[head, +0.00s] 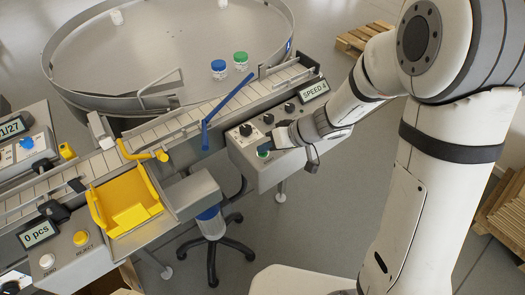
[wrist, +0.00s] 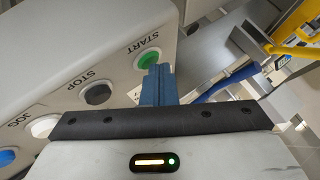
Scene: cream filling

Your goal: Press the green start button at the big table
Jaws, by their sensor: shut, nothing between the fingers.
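The green start button (wrist: 148,57) sits on a grey control panel, with the word START beside it. It also shows in the head view (head: 263,153) as a small green spot, partly covered by my gripper. My gripper (wrist: 158,70) is shut and empty, its blue fingers together. In the wrist view the fingertips overlap the near edge of the button. I cannot tell whether they touch it. In the head view my gripper (head: 269,148) is right at the panel (head: 256,174), which is fixed to the side of the conveyor by the big round table (head: 165,50).
A stop button (wrist: 97,94), a white jog button (wrist: 44,126) and a blue button (wrist: 6,157) line the panel. Dark knobs (head: 268,118) and a SPEED 4 display (head: 314,91) are close by. A blue guide bar (head: 228,98) crosses the conveyor. A yellow tray (head: 130,213) stands left.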

